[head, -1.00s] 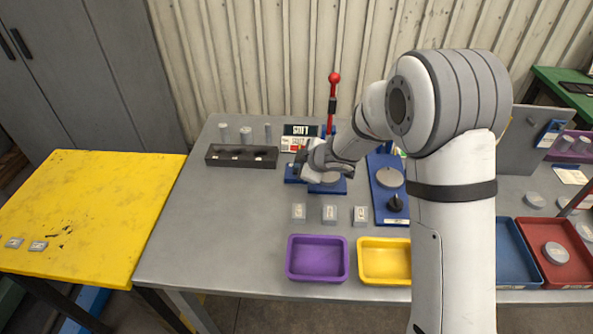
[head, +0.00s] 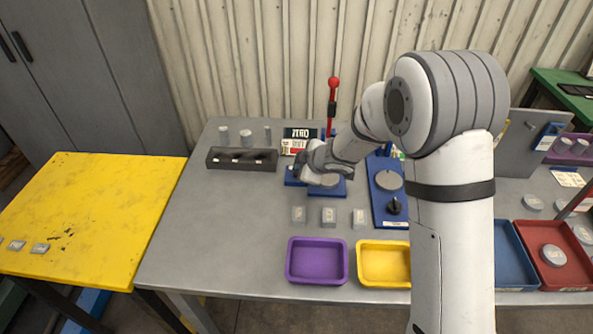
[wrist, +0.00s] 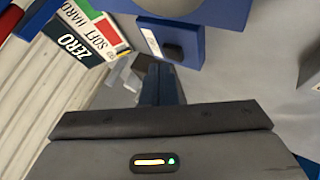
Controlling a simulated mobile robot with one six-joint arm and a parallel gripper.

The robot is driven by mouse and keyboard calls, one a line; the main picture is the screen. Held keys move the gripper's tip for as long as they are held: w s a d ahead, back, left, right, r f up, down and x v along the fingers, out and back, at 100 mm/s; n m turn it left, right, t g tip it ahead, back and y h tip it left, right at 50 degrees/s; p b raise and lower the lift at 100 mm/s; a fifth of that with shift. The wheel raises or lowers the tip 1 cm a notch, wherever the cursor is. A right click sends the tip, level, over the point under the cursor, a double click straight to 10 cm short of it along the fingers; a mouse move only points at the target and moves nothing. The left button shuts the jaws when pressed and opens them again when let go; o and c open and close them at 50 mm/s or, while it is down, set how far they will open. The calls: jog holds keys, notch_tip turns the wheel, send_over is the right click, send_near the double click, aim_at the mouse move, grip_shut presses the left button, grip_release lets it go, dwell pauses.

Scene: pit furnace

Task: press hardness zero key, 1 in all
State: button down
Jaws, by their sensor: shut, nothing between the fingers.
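The hardness tester is a blue stand with a red-knobbed lever (head: 334,88) and a round grey plate (head: 329,180). My gripper (head: 303,177) is over the left side of the tester in the head view. Its fingers (wrist: 162,68) are shut and empty, with tips close to the key in the wrist view. I cannot tell whether they touch it.
A dark rack (head: 242,166) stands left of the tester. Several small grey blocks (head: 329,217) lie in front, with a purple tray (head: 317,280) and a yellow tray (head: 383,283) beyond them. A blue panel with a black knob (head: 389,190) is to the right.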

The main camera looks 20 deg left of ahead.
jog(key=shift+r, duration=0.25)
notch_tip(320, 180, up, 5)
jog(key=p, duration=0.5)
jog(key=shift+p, duration=0.3)
dwell(0.5)
